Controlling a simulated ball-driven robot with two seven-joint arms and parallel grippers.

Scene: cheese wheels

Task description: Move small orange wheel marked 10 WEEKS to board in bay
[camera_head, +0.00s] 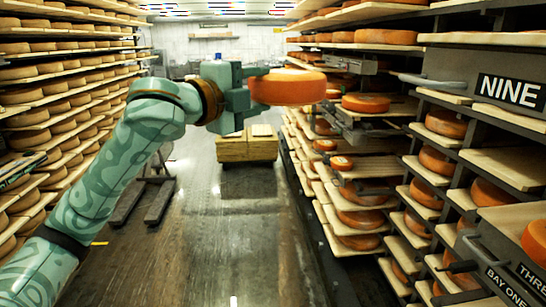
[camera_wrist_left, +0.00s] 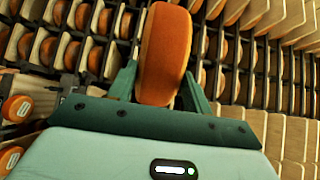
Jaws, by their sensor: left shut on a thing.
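My left gripper (camera_head: 250,88) is shut on an orange cheese wheel (camera_head: 300,86) and holds it up in the aisle, in front of the right-hand racks. In the left wrist view the wheel (camera_wrist_left: 165,48) stands edge-on between the two fingers (camera_wrist_left: 158,90). No marking can be read on the held wheel. A small orange wheel (camera_head: 341,163) with a pale label sits on a pale board (camera_head: 378,168) in the right racks; its label is too small to read. My right gripper is not in view.
Racks with many wheels line both sides. Signs read NINE (camera_head: 511,92), THREE and BAY ONE (camera_head: 505,287) on the right. A wooden stack (camera_head: 247,150) and a low dark pallet-truck-like thing (camera_head: 159,202) stand on the floor. The aisle floor (camera_head: 215,235) ahead is mostly clear.

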